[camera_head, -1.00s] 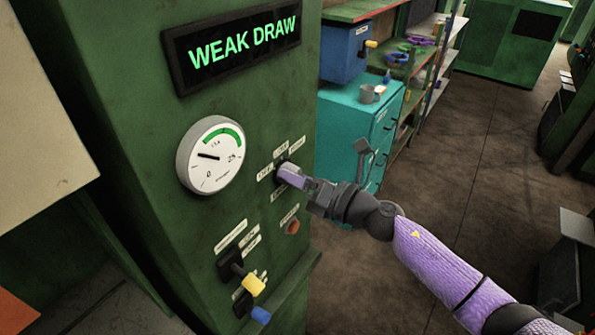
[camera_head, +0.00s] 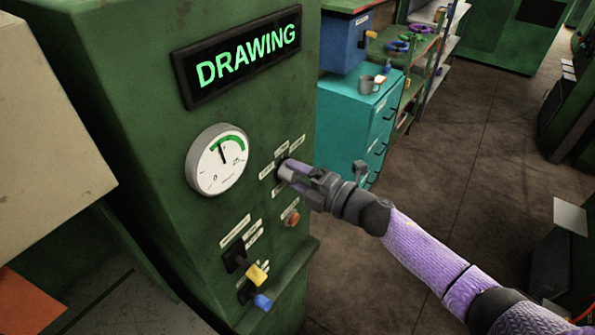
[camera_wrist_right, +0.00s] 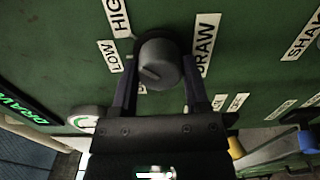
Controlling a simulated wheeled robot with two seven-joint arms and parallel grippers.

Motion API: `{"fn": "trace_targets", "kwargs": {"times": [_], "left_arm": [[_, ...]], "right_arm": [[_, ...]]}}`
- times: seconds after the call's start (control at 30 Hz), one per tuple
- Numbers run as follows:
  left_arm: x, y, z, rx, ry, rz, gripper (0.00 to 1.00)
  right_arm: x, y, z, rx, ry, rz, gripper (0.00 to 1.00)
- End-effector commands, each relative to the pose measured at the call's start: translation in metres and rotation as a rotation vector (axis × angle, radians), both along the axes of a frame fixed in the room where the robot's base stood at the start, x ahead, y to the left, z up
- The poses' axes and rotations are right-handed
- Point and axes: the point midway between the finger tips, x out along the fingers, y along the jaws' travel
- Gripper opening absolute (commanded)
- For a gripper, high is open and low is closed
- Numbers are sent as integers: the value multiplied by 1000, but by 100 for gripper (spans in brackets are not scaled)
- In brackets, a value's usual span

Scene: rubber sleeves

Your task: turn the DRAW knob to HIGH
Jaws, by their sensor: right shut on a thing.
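The DRAW knob (camera_wrist_right: 160,62) is a dark round knob on the green panel. In the right wrist view, the DRAW label (camera_wrist_right: 206,45) is to its right, and the LOW label (camera_wrist_right: 110,56) and HIGH label (camera_wrist_right: 118,18) to its left. I cannot tell surely which label its mark points at. My right gripper (camera_wrist_right: 158,78) is shut on the knob, one finger on each side. In the head view, my right gripper (camera_head: 287,170) hides most of the knob. The display (camera_head: 245,57) reads DRAWING. The gauge (camera_head: 217,160) needle points nearly straight up, by the green band. My left gripper is not in view.
Below the knob are a red button (camera_head: 291,218), a yellow-tipped lever (camera_head: 256,274) and a blue-tipped lever (camera_head: 262,302). A teal cabinet (camera_head: 345,125) with a grey mug (camera_head: 366,84) stands behind on the right.

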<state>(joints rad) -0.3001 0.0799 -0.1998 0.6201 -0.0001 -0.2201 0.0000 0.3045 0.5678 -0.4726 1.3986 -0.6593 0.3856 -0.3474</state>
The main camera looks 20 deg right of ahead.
Motion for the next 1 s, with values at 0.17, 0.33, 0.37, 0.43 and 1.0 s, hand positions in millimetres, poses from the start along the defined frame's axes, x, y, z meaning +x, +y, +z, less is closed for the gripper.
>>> {"fn": "trace_targets", "kwargs": {"times": [0.17, 0.33, 0.37, 0.43, 1.0], "left_arm": [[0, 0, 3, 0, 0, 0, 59], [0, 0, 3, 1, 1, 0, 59], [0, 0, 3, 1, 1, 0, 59], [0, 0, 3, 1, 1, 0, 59], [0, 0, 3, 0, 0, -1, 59]], "right_arm": [[0, 0, 1, 37, 29, -1, 0], [0, 0, 0, 53, 41, -1, 0], [0, 0, 0, 54, 42, -1, 0], [0, 0, 0, 55, 43, -1, 0], [0, 0, 0, 54, 42, 0, 94]]}}
